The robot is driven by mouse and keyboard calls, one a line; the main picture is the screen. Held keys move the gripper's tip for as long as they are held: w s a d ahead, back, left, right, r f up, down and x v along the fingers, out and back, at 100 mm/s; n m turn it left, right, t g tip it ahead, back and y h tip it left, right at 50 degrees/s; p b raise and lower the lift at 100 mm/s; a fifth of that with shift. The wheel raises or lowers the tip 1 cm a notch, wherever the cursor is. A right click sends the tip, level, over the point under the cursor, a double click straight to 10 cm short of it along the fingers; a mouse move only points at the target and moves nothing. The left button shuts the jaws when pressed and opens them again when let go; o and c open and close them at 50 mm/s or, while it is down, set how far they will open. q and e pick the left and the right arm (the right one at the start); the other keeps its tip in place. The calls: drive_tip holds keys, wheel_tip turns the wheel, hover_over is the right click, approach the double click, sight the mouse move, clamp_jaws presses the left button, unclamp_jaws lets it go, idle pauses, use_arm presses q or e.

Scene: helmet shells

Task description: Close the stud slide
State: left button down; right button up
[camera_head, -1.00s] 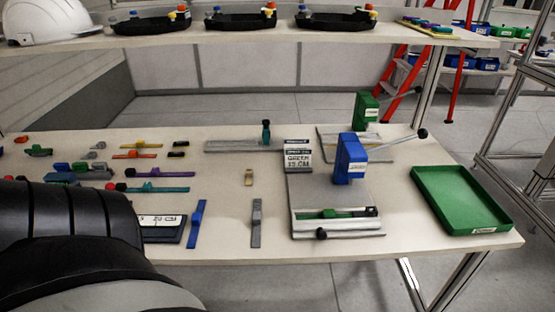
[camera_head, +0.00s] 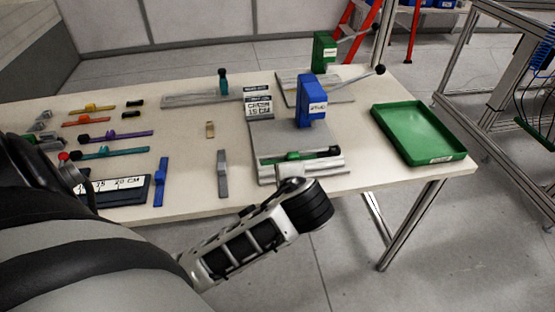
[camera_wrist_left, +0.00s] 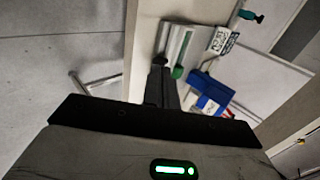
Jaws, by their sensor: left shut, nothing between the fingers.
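The blue press (camera_head: 311,100) stands on a grey base plate at the table's right front. A slide (camera_head: 320,172) lies across the plate's front edge with a green strap (camera_head: 292,158) in it. In the left wrist view the blue press (camera_wrist_left: 208,92) and green strap (camera_wrist_left: 183,50) also show. My left gripper (camera_head: 292,184) is shut and empty, right at the slide's front edge. My right gripper is not in view.
A green tray (camera_head: 468,154) lies to the right of the press. A green press (camera_head: 324,52) stands behind it, and a lever with a black knob (camera_head: 380,70) sticks out between. Coloured straps and a ruler block (camera_head: 125,190) lie left. The floor before the table is free.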

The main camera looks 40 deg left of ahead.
use_arm(q)
drive_tip(key=x, duration=0.6)
drive_tip(key=w+a, duration=0.2)
drive_tip(key=shift+w+a+r, duration=0.1)
drive_tip(key=shift+w+a, duration=0.1)
drive_tip(key=shift+a, duration=0.2)
drive_tip(key=shift+w+a, duration=0.1)
